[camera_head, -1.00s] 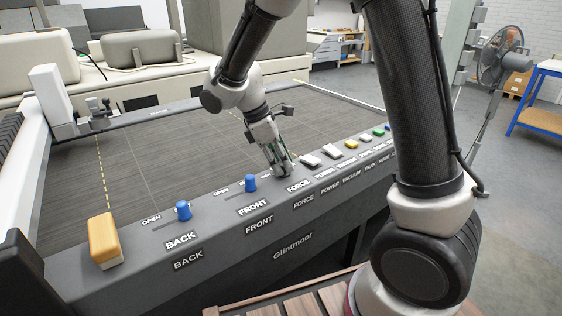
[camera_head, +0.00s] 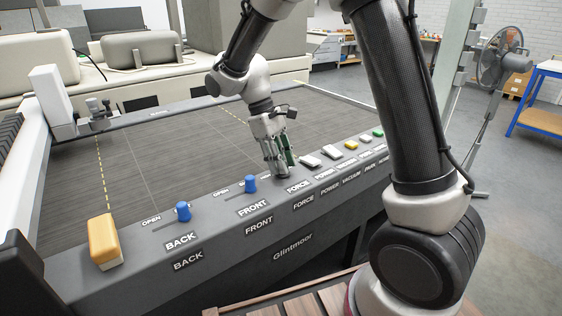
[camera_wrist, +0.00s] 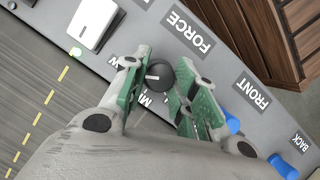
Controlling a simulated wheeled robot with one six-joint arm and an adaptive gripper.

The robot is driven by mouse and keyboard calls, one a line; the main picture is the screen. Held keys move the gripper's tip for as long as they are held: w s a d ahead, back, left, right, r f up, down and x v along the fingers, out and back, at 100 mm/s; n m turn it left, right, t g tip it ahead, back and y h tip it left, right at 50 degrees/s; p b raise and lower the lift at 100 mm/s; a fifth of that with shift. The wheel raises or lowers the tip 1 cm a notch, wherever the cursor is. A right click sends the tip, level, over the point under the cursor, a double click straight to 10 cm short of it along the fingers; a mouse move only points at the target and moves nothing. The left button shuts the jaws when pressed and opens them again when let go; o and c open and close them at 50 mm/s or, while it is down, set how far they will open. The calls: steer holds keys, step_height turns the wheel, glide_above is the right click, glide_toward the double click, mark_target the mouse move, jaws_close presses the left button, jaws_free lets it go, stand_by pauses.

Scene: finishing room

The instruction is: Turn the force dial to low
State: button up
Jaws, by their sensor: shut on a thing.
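The force dial (camera_wrist: 158,73) is a round dark knob with a short white pointer mark, seen in the wrist view below the FORCE label (camera_wrist: 187,31). The pointer mark faces the left side of that picture. My gripper (camera_wrist: 157,84) has its green-padded fingers on either side of the dial and is shut on it. The fingers partly cover the lettering around the dial.
Blue slider knobs (camera_head: 250,184) stand left of my gripper, by FRONT and BACK. A white rocker switch (camera_wrist: 96,24) is close by on the other side. A yellow block (camera_head: 104,241) sits at the panel's left end. The dark bed (camera_head: 150,150) behind is clear.

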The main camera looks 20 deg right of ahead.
stand_by(0.4)
steer(key=o, duration=1)
steer(key=v, duration=1.2)
